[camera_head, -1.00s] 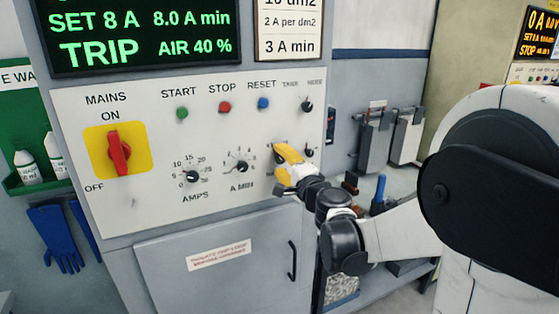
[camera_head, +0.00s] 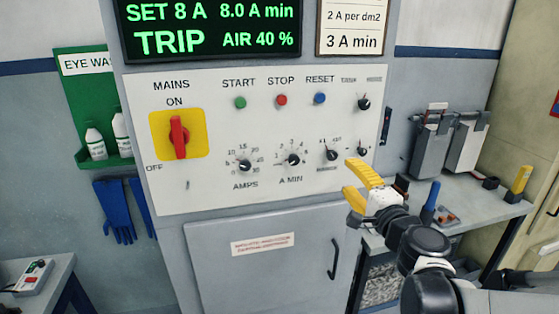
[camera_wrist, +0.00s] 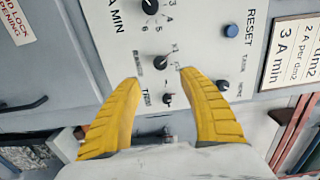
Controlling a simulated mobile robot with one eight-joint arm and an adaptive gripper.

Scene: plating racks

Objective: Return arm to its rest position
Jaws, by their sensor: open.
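My gripper (camera_head: 352,182) has two yellow fingers. In the head view it is at the lower right of the control panel (camera_head: 215,190), in front of the cabinet's right edge. The fingers are spread with nothing between them. In the wrist view my gripper (camera_wrist: 158,100) also shows open and empty, and the panel knobs lie beyond the fingertips. The range knob (camera_head: 331,154) is just left of the upper finger in the head view. I cannot tell the exact gap between the fingertips and the panel.
The red mains switch (camera_head: 179,137) stands upright on its yellow plate. The display (camera_head: 208,28) reads TRIP. A cabinet door handle (camera_head: 335,259) is below the panel. A bench (camera_head: 480,210) at the right bears a blue-handled item (camera_head: 431,202), grey units (camera_head: 433,142) and a yellow item (camera_head: 521,179).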

